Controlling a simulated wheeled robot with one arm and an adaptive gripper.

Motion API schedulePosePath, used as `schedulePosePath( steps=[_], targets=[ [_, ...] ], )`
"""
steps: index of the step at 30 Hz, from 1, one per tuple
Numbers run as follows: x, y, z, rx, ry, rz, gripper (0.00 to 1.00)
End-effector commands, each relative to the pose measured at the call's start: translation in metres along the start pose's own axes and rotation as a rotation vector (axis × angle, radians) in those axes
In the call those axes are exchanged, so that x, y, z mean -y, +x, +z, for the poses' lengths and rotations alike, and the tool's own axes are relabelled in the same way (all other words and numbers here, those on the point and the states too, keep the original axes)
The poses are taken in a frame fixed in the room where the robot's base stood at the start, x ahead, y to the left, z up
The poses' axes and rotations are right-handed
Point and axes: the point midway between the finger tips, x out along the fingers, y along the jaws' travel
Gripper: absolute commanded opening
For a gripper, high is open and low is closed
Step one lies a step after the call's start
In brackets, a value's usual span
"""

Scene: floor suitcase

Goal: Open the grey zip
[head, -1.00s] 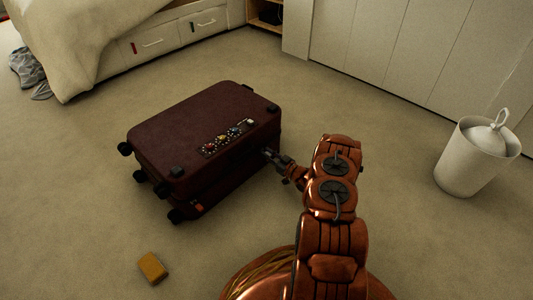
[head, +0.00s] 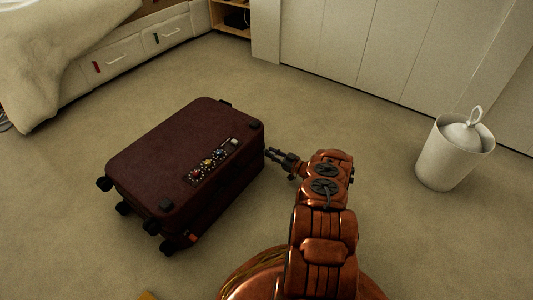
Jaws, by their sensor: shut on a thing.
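The dark maroon suitcase (head: 165,145) lies flat on the carpet, left of centre, with black wheels at its left end. My gripper (head: 270,153) is low at the suitcase's right end, by its far right corner. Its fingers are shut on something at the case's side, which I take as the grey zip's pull. The pull is too small and too covered by the fingers to make out. The lid looks closed, and no open gap shows along the visible side.
Several coloured dials sit on a dark panel (head: 215,160) on the lid. A white lidded bin (head: 453,158) stands at the right. A yellow block (head: 147,296) shows at the bottom edge. Drawers and a bed are at the upper left; carpet between is clear.

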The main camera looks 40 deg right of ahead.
Motion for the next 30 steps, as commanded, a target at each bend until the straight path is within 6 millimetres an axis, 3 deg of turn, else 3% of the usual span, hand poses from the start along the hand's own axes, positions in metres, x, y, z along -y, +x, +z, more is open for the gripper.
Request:
schedulePosePath(
  steps=[10,11,18,30],
  targets=[
    [-0.004,-0.007,0.000,-0.001,0.000,0.001,0.00],
    [-0.005,-0.007,0.000,-0.001,0.000,0.002,0.21],
    [-0.006,-0.009,0.000,-0.001,0.000,0.006,0.46],
    [-0.005,-0.013,0.000,0.000,0.000,0.005,0.46]
  ],
)
